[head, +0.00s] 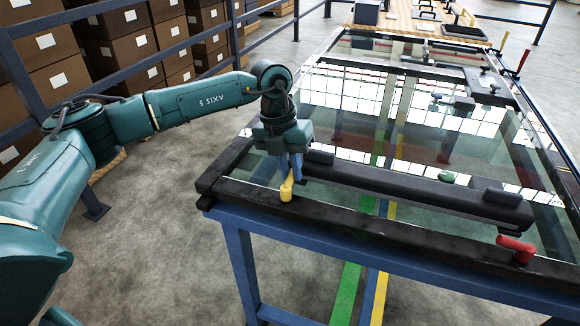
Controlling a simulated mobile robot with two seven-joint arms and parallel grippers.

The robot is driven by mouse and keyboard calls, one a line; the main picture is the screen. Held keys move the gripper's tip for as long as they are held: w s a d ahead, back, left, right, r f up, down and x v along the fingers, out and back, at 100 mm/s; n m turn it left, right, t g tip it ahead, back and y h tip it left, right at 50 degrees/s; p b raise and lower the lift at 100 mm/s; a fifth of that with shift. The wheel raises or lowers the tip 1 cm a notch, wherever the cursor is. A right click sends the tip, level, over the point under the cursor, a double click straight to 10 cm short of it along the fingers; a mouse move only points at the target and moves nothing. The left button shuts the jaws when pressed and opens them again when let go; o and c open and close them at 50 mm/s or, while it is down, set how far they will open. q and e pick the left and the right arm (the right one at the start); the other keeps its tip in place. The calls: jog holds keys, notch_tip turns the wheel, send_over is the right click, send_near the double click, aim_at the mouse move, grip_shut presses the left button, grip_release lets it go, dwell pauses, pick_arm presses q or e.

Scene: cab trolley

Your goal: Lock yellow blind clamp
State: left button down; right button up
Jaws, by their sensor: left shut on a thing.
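The yellow blind clamp (286,192) sits on the black frame rail at the near left corner of the glass-topped trolley. Its short yellow lever stands up from its base. My left gripper (297,178) points down from above, with its blue fingers shut on the upper part of the yellow clamp lever. The fingers partly hide the lever. My right gripper is not in the head view.
A red clamp (516,248) sits on the near rail at the right. A long black bar (415,190) lies across the glass (400,120) just right of my gripper. Stacked cartons (128,50) and a blue railing stand at the back left. The floor left of the trolley is clear.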

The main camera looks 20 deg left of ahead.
pick_arm(q)
jog(key=c, duration=1.4)
grip_release()
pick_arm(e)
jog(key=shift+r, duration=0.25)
pick_arm(q)
jog(key=r, duration=0.4)
jog(key=a+r, duration=0.1)
jog(key=r, duration=0.3)
jog(key=a+r+p, duration=0.1)
jog(key=r, duration=0.4)
jog(key=shift+a, duration=0.2)
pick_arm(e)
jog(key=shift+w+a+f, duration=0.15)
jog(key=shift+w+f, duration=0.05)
